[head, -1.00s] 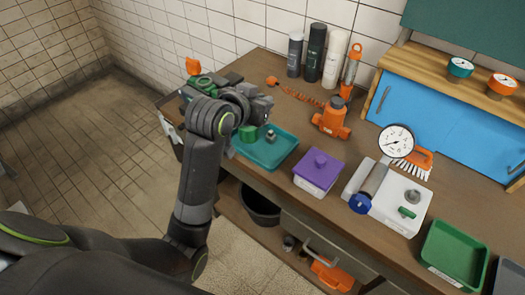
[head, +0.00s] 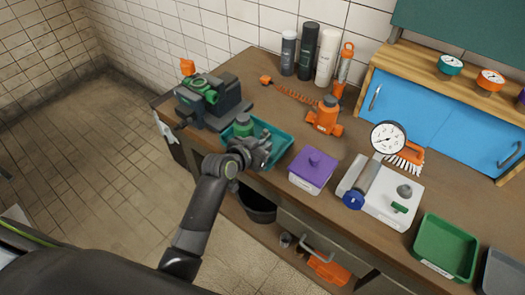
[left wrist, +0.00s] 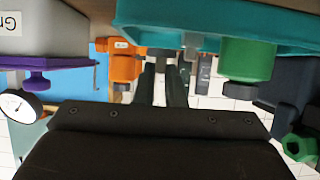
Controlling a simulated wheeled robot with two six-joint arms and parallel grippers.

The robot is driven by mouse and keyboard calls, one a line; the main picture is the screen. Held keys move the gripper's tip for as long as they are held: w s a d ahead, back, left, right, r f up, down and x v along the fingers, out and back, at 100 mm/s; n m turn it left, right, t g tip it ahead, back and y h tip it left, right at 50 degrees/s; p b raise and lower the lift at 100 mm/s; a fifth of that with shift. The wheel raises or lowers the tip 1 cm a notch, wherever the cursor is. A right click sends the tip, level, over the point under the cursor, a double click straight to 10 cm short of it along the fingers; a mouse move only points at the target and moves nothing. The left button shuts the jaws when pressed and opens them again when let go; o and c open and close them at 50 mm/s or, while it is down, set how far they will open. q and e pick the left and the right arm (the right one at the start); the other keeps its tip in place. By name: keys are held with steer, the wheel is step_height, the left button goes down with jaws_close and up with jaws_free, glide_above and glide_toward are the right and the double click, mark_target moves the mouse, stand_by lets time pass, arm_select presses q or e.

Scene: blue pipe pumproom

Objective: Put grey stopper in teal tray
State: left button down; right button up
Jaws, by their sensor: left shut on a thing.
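The teal tray (head: 283,147) lies near the bench's front edge in the head view. Its rim also shows along the top of the upside-down left wrist view (left wrist: 250,22). My left gripper (head: 264,148) is low at the tray's near side and hides part of it. In the left wrist view its dark fingers (left wrist: 162,85) are close together. A grey piece, which looks like the grey stopper (left wrist: 203,42), shows at the tray rim beside the fingertips. The hold itself is mostly hidden. My right gripper is not in view.
A green bottle (head: 243,126) with a dark cap stands in the tray. A green and dark vise (head: 210,100) is left of it. A purple lidded box (head: 313,170) and an orange jack (head: 325,117) are to the right.

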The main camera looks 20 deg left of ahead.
arm_select(q)
step_height(320, 180, down, 3)
steer(key=shift+f, duration=0.1)
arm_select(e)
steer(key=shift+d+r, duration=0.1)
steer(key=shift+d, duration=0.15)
arm_select(q)
steer(key=shift+f, duration=0.15)
steer(key=c, duration=1.5)
jaws_free()
